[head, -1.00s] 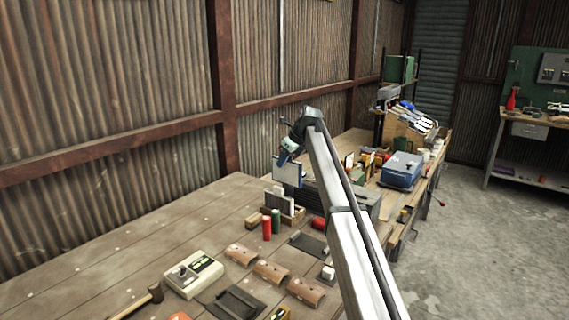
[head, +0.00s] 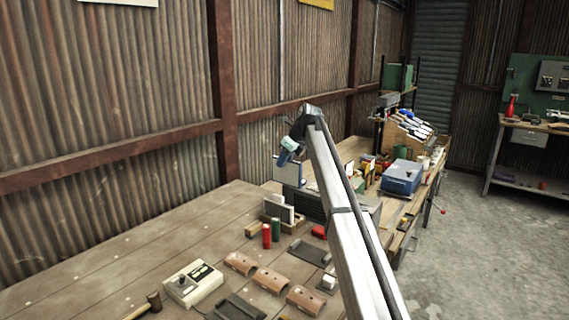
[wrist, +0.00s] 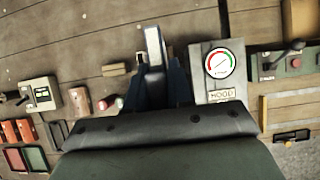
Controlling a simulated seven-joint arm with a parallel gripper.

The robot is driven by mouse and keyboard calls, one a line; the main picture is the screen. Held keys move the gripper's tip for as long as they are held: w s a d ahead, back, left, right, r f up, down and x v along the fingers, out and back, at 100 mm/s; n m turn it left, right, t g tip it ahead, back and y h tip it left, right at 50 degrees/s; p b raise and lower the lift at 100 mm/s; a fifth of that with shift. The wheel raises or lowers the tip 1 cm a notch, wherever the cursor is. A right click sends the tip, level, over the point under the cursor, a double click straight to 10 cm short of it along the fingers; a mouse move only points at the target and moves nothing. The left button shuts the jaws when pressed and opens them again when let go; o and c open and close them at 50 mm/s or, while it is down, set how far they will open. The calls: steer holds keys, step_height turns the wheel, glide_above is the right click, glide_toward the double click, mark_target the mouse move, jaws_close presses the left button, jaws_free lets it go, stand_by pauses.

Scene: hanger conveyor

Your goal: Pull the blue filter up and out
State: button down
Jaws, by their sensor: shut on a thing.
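The blue filter (head: 288,172) is a flat upright panel with a pale face and blue edges. My gripper (head: 290,155) is shut on its top edge in the head view. In the wrist view the filter (wrist: 154,45) shows edge-on as a pale strip between the dark fingers of my gripper (wrist: 156,68). A dark slatted housing (head: 308,204) stands just below and right of the filter. I cannot tell whether the filter's lower edge is clear of it.
A grey gauge box marked HOOD (wrist: 220,92) is close right of my gripper. A blue box (head: 401,177) lies farther right.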

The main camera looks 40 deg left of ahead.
steer(key=shift+r, duration=0.85)
